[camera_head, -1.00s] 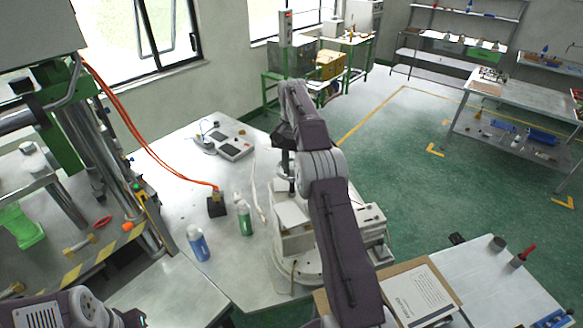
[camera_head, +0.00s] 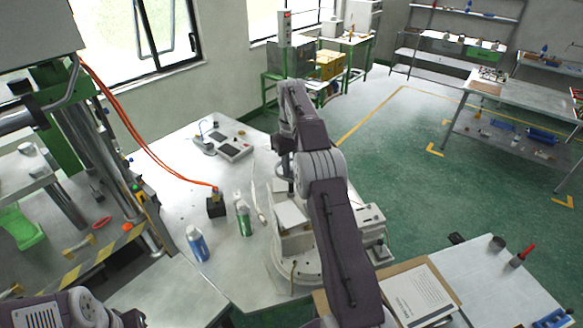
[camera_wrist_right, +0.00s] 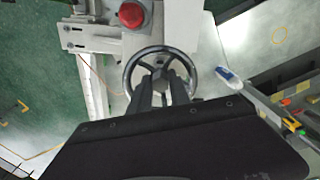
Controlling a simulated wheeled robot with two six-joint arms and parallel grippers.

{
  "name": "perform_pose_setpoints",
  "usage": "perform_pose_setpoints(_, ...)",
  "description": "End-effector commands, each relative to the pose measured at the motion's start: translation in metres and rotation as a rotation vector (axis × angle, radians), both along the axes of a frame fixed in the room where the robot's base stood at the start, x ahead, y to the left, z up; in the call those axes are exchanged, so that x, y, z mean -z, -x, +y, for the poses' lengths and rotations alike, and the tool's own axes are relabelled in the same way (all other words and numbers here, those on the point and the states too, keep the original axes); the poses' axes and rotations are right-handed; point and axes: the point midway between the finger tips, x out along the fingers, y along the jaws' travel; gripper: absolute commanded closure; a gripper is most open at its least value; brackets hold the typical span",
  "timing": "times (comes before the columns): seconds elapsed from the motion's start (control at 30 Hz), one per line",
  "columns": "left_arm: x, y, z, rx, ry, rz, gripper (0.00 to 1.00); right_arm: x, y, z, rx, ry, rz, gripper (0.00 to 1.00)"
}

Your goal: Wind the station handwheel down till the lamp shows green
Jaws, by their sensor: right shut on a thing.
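The station (camera_head: 298,250) is a pale machine at the middle of the bench in the head view. My right arm reaches over it with its gripper (camera_head: 289,186) pointing down. In the right wrist view the handwheel (camera_wrist_right: 129,70) is a grey metal ring with spokes. My right gripper (camera_wrist_right: 162,84) has its two dark fingers over the wheel's middle, shut on it; the exact contact is partly hidden. A red dome (camera_wrist_right: 131,14) sits on the station beside the wheel; I cannot tell whether it is a lamp or a button. No green light shows on the station. My left gripper is out of view.
A blue-labelled bottle (camera_head: 197,243), a green bottle (camera_head: 244,218) and a dark block (camera_head: 216,207) stand on the bench left of the station. A grey control box (camera_head: 232,140) lies behind. A clipboard (camera_head: 418,294) lies at front right. Green floor is open to the right.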

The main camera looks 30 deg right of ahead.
Motion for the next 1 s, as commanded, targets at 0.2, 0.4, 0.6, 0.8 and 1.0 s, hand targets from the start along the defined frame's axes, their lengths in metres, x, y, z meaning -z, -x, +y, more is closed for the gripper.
perform_pose_setpoints(0.2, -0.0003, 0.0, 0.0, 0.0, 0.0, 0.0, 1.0, -0.0026, -0.0022, 0.0, -0.205, 0.005, -0.011, 1.0)
perform_pose_setpoints(0.4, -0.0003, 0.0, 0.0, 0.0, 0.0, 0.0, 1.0, -0.0023, -0.0021, 0.0006, -0.395, 0.005, -0.01, 1.0)
perform_pose_setpoints(0.6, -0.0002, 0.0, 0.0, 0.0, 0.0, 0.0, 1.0, -0.002, -0.0019, 0.0011, -0.585, 0.005, -0.01, 1.0)
perform_pose_setpoints(0.8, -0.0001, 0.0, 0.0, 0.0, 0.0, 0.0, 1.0, -0.0017, -0.0016, 0.0016, -0.764, 0.004, -0.009, 1.0)
perform_pose_setpoints(1.0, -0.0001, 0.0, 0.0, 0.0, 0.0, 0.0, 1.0, -0.0013, -0.0012, 0.0021, -0.913, 0.004, -0.006, 1.0)
